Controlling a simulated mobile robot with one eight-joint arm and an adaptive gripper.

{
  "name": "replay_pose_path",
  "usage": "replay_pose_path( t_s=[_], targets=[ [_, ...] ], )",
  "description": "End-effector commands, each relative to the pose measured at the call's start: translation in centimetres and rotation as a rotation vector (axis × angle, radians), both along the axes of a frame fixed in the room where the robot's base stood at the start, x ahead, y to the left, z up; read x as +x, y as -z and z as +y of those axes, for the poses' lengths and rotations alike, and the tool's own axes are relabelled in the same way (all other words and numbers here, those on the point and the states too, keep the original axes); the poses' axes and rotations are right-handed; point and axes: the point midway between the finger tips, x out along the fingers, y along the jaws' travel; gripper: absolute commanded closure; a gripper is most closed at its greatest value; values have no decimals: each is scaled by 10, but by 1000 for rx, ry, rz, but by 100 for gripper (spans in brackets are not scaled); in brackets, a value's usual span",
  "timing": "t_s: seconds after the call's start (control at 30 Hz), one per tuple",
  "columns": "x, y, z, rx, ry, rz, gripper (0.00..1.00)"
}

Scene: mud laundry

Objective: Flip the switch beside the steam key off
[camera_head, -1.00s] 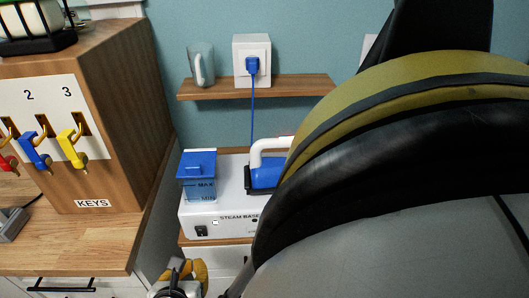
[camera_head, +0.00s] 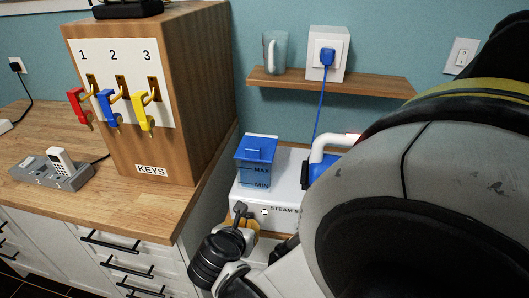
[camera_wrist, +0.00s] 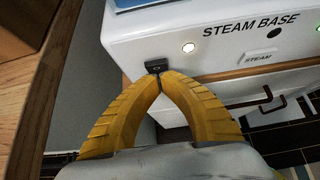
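The steam base (camera_wrist: 220,35) is a white box with a lit round white light (camera_wrist: 188,48) and a key marked STEAM (camera_wrist: 257,59) on its front. A small black switch (camera_wrist: 156,64) sits near the front's left end in the wrist view. My gripper (camera_wrist: 160,78) has yellow fingers whose tips meet with nothing visible between them. The tips are right at the switch's lower edge; I cannot tell if they touch it. In the head view, the steam base (camera_head: 250,203) is partly hidden by my arm, and my gripper (camera_head: 254,226) covers the switch area.
A blue-lidded water tank (camera_head: 257,160) and a blue-and-white iron (camera_head: 322,165) are on the base. A wooden key cabinet (camera_head: 190,100) stands on the counter at left. A shelf (camera_head: 350,83) with a glass mug (camera_head: 275,52) is above. A drawer handle (camera_wrist: 250,100) is below the base.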

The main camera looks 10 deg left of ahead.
Motion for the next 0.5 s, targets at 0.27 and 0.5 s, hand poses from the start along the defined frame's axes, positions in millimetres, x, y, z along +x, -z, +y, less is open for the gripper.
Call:
replay_pose_path(
  t_s=[0.27,0.5],
  targets=[
    [1,-1,0,0,0,0,100],
    [9,-9,-3,6,9,118,100]
  ],
)
